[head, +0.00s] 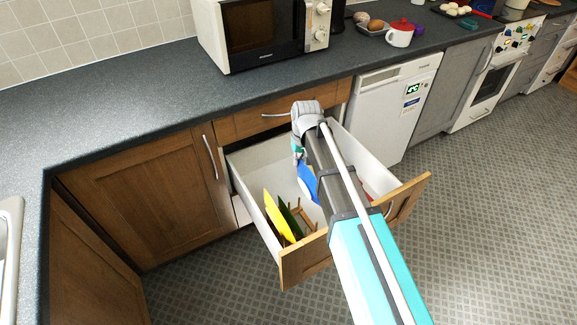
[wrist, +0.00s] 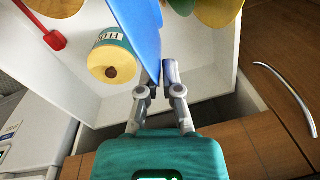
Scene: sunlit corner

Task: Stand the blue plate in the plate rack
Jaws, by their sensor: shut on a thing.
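The blue plate (head: 308,182) is in the open drawer, partly hidden by my arm. In the wrist view, my gripper (wrist: 160,72) is shut on the edge of the blue plate (wrist: 141,32), which is held on edge. The wooden plate rack (head: 306,216) is on the drawer floor, to the left of my arm. A yellow plate (head: 275,214) and a dark green plate (head: 290,218) stand tilted at it. The held plate appears to the right of these, apart from them.
The drawer's wooden front (head: 302,262) and white side walls enclose the plates. In the wrist view, a teal-labelled tin (wrist: 112,60) and a red utensil (wrist: 54,40) lie beside the held plate. The dark countertop (head: 130,95) overhangs behind; a microwave (head: 262,35) stands on it.

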